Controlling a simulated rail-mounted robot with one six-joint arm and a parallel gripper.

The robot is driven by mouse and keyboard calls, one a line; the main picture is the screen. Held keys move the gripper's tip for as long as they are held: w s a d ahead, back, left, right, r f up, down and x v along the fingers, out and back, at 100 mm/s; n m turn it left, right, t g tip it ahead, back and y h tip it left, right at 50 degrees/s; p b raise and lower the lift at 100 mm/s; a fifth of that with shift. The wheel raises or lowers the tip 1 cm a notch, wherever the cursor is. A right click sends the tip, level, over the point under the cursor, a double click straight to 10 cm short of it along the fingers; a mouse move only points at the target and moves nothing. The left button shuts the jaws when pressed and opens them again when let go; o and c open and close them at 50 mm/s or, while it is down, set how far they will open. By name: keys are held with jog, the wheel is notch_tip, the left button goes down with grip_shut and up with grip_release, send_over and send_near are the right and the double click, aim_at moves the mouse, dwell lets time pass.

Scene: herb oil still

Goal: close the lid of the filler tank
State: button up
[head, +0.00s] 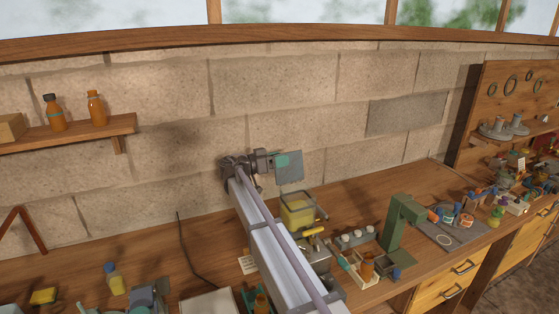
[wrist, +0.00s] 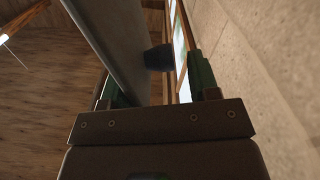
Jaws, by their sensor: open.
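The filler tank (head: 297,214) is a yellowish box on the bench, in the middle of the head view. Its lid (head: 291,173), a grey plate, stands raised and roughly upright above the tank's back. My gripper (head: 277,161) is at the lid's upper left part, with a green finger seen against the plate. In the wrist view the lid (wrist: 122,40) reaches down between the open fingers of my gripper (wrist: 160,88), nearer the left one. A dark knob (wrist: 158,58) sticks out from the lid's right face. I cannot tell whether a finger touches the lid.
The stone wall (head: 300,100) is close behind the lid and gripper. The air above the tank is clear.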

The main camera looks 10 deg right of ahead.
jog(key=shift+d, duration=0.15)
jog(key=shift+r, duration=0.1)
grip_shut()
dwell(0.3)
